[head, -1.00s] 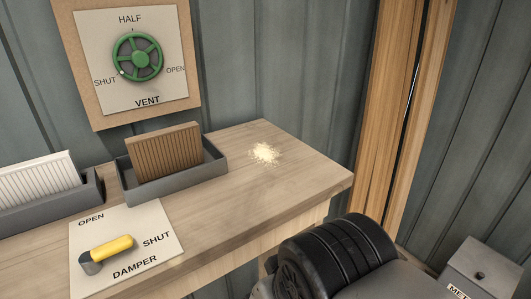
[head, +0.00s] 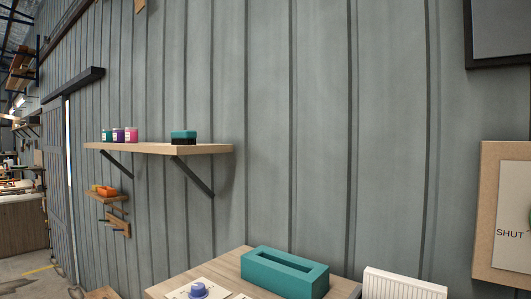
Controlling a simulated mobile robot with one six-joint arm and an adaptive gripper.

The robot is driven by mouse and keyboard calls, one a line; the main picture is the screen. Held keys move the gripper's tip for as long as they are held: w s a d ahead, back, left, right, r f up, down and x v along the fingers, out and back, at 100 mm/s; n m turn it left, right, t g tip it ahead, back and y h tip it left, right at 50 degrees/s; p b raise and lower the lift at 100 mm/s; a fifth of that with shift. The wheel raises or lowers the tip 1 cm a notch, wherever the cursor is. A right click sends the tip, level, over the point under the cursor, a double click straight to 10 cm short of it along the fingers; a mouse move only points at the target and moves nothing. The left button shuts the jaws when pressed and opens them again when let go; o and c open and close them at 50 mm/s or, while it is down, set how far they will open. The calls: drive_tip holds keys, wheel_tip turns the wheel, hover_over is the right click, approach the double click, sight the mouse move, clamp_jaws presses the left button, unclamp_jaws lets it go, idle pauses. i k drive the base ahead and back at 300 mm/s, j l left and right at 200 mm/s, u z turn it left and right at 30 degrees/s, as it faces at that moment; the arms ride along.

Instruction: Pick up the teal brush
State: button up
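The teal brush (head: 183,134) sits on a wooden wall shelf (head: 205,148) left of the middle in the head view. It has a teal block on top and dark bristles underneath, resting on the shelf board near its right part. My gripper is not in view.
Several small jars (head: 118,135) in teal, purple and pink stand on the same shelf, left of the brush. A lower small shelf (head: 107,198) holds orange things.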

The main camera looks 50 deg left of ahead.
sight(184, 137)
drive_tip(key=u, duration=2.2)
drive_tip(key=i+j+z, duration=0.1)
drive_tip(key=z, duration=0.4)
drive_tip(key=j+z, duration=0.1)
drive_tip(key=z, duration=0.35)
drive_tip(key=i+j+z, duration=0.1)
drive_tip(key=z, duration=0.4)
drive_tip(key=j, duration=0.1)
